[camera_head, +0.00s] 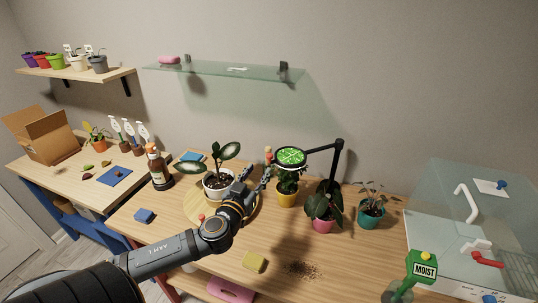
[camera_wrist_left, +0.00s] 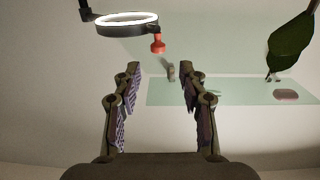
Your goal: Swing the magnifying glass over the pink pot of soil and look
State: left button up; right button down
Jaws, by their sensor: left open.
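The magnifying glass (camera_head: 290,157) is a round lit lens on a black jointed arm. In the head view it hangs over a leafy plant in a yellow pot (camera_head: 287,199), and the lens is filled with green. In the left wrist view its lit ring (camera_wrist_left: 127,21) is at the top, with a red knob (camera_wrist_left: 157,45) on its side. The pink pot (camera_head: 322,226) holds a dark-leaved plant, right of the yellow pot; its soil is hidden by leaves. My left gripper (camera_head: 267,172) is open and empty, just left of the lens. The knob appears just above the fingertips (camera_wrist_left: 160,74).
A white pot (camera_head: 216,188) with a large-leaved plant stands close to my left arm. A teal pot (camera_head: 371,215) is right of the pink one. A yellow sponge (camera_head: 254,261) and spilled soil (camera_head: 301,269) lie in front. A glass shelf (camera_head: 225,70) is above.

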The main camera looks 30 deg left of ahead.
aim_at(269, 157)
pick_arm(q)
jog(key=x, duration=0.5)
jog(key=shift+d+r, duration=0.15)
jog(key=shift+r, duration=0.1)
jog(key=p+x, duration=0.1)
jog(key=x, duration=0.3)
jog(key=shift+w+f+p, duration=0.15)
jog(key=shift+w+p, duration=0.15)
jog(key=shift+p, duration=0.1)
pick_arm(e)
jog(key=shift+w+d+r, duration=0.45)
jog(key=shift+d+r, duration=0.2)
jog(key=shift+r, duration=0.15)
pick_arm(q)
grip_shut()
pick_arm(e)
jog(key=shift+s+a, duration=0.1)
jog(key=shift+a, duration=0.35)
jog(key=shift+f, duration=0.1)
